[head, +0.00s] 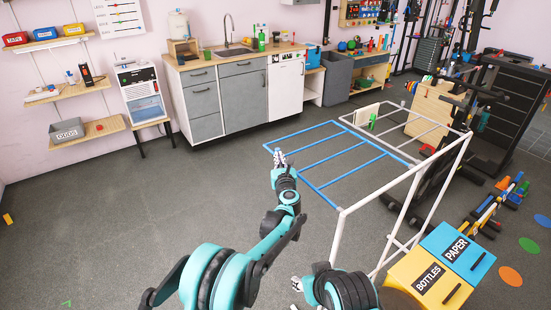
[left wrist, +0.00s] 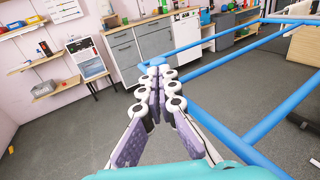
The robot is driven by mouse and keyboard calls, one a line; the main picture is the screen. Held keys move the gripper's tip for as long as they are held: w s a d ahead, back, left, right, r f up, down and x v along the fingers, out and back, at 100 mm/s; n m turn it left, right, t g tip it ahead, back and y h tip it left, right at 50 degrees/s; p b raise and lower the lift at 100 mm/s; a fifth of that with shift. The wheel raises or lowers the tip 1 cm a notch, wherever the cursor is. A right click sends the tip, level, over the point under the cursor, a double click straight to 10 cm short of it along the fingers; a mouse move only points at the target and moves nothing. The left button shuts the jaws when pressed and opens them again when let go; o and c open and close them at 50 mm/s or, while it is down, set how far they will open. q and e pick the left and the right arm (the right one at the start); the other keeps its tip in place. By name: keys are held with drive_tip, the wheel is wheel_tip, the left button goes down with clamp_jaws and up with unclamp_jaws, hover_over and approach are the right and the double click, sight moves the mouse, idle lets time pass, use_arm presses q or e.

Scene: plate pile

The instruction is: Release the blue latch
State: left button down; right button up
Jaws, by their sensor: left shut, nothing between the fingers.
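A drying rack with a blue wing (head: 340,165) of long rods and a white frame (head: 400,200) stands right of centre in the head view. The blue wing's rods also cross the right of the left wrist view (left wrist: 238,62). My left gripper (head: 279,155) is by the wing's far left corner. In the left wrist view its fingers (left wrist: 156,78) are shut together with nothing between them. A small blue piece (left wrist: 154,62) shows just beyond the fingertips; I cannot tell whether it is the latch or whether they touch. Small white parts, possibly my right gripper (head: 296,286), show beside my right arm.
A blue and yellow bin marked PAPER and BOTTLES (head: 442,262) stands at the lower right. A grey counter with a sink (head: 235,85) lines the back wall. A green clip (head: 372,121) hangs on the rack's far side.

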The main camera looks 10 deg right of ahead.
sight(273, 153)
drive_tip(key=shift+s, duration=0.1)
use_arm(q)
drive_tip(key=w, duration=0.1)
drive_tip(key=w+a, duration=0.1)
drive_tip(key=w, duration=0.1)
drive_tip(key=shift+w+a, duration=0.1)
drive_tip(key=shift+w, duration=0.05)
use_arm(e)
drive_tip(key=shift+r, duration=0.2)
use_arm(q)
drive_tip(key=shift+a, duration=0.1)
